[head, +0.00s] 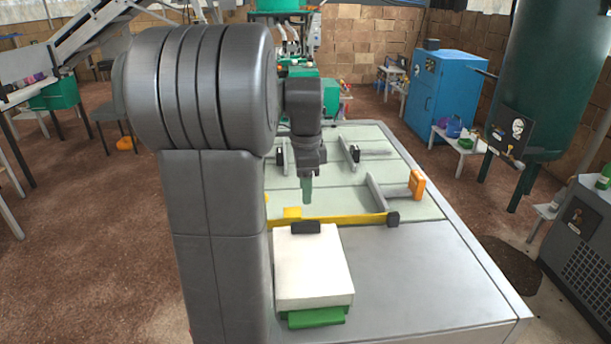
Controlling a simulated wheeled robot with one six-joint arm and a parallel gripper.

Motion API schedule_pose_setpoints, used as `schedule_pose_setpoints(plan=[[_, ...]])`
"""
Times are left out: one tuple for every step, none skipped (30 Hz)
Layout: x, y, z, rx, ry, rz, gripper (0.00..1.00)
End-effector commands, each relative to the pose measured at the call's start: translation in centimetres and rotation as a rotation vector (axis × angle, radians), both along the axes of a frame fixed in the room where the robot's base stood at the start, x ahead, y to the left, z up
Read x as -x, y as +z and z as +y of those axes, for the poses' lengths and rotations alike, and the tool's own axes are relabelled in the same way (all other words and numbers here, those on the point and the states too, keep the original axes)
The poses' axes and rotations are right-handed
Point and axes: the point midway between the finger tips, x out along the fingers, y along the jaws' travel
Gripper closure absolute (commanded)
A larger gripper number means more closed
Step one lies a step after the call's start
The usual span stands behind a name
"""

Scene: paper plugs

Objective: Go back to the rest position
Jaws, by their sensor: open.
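My gripper (307,190) hangs down at the end of my dark grey arm, over the pale green panels of the table (430,280). Its greenish fingertips are seen from the side and nothing shows between them. It is open, beyond the yellow bar (345,219) and apart from the white stack (312,268). My arm's large grey links cover the left part of the table.
The white stack lies on a green base (316,317) with a black clip (306,227) at its far edge. Grey brackets and an orange-handled part (416,186) stand on the panels. The table's front right is clear. A blue cabinet (442,95) and green tank (552,80) stand beyond.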

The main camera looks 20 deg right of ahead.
Motion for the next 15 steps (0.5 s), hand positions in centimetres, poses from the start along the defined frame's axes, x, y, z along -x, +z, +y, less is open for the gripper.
schedule_pose_setpoints(plan=[[0.0, 0.9, 0.0, 0.001, 0.0, -0.003, 0.55], [-0.1, 1.4, 0.0, 0.001, 0.0, -0.003, 0.55], [0.0, 1.8, 0.0, 0.0, 0.0, -0.002, 0.55], [0.0, 2.2, 0.0, 0.0, 0.0, -0.001, 0.55], [-0.1, 2.5, 0.0, 0.0, 0.0, -0.002, 0.55], [0.0, 2.7, 0.0, 0.0, 0.0, -0.001, 0.55], [0.0, 2.9, 0.0, 0.0, 0.0, 0.0, 0.55], [0.0, 3.0, 0.0, 0.0, 0.0, 0.001, 0.55], [0.0, 3.2, 0.0, 0.0, 0.0, 0.001, 0.55], [0.0, 3.2, 0.0, 0.0, 0.0, 0.001, 0.55], [0.0, 3.2, 0.0, 0.0, 0.0, 0.001, 0.55], [0.0, 3.3, 0.0, 0.0, 0.0, 0.001, 0.55], [0.0, 3.3, 0.0, 0.0, 0.0, 0.001, 0.55], [0.0, 3.2, 0.0, 0.0, 0.0, 0.001, 0.55], [0.0, 3.2, 0.0, 0.0, 0.0, 0.001, 0.55]])
